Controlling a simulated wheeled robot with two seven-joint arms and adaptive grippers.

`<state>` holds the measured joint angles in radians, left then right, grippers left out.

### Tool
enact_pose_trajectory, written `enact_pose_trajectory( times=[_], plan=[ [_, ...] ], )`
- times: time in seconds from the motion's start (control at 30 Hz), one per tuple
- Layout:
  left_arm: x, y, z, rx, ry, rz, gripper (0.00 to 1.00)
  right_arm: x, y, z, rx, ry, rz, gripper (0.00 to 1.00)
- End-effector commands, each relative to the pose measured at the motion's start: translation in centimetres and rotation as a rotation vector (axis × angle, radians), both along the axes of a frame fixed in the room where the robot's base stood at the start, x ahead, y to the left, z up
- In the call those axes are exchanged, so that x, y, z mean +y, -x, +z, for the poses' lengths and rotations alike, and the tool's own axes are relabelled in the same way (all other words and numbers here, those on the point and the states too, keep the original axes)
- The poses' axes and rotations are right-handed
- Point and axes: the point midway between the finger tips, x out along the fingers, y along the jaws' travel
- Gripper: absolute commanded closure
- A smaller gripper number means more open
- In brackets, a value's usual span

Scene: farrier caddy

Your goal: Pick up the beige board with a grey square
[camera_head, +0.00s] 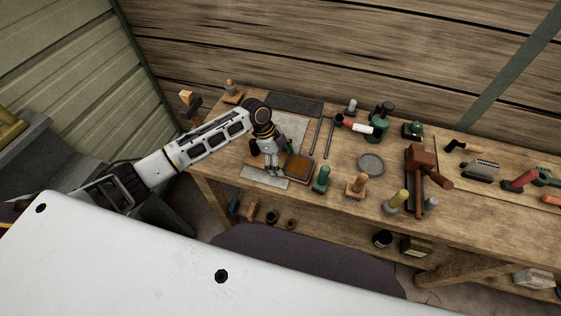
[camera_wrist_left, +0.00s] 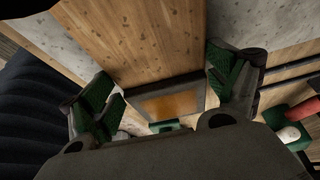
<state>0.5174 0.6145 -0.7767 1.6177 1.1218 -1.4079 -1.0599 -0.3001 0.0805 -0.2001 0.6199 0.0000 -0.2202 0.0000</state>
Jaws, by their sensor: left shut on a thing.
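The beige board (camera_wrist_left: 140,42) runs between my left gripper's two green-padded fingers in the left wrist view. Its grey square (camera_wrist_left: 205,92) has an orange-brown middle and lies at the near end. In the head view the grey square (camera_head: 299,167) shows just right of my left gripper (camera_head: 274,167), which comes down from above. The gripper is shut on the board, with a finger at each long edge. The gripper and arm hide much of the board in the head view. I cannot tell whether it is lifted off the bench. My right gripper is not in view.
A round grey disc (camera_head: 371,163), a wooden mallet (camera_head: 421,168) and several tools spread further right on the workbench (camera_head: 345,218). A plank wall (camera_head: 330,45) closes the back.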

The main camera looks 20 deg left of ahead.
Motion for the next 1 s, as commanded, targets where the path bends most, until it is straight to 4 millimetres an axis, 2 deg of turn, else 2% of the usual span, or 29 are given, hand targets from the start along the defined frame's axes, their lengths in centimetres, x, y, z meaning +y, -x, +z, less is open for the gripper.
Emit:
enact_pose_trajectory(
  times=[0.37,1.0],
  plan=[
    [0.0,-0.1,1.0,-0.003,0.001,-0.001,0.46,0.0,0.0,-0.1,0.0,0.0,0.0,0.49],
    [0.0,-0.1,9.1,-0.003,0.001,-0.001,0.46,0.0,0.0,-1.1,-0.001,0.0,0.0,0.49]
  ],
)
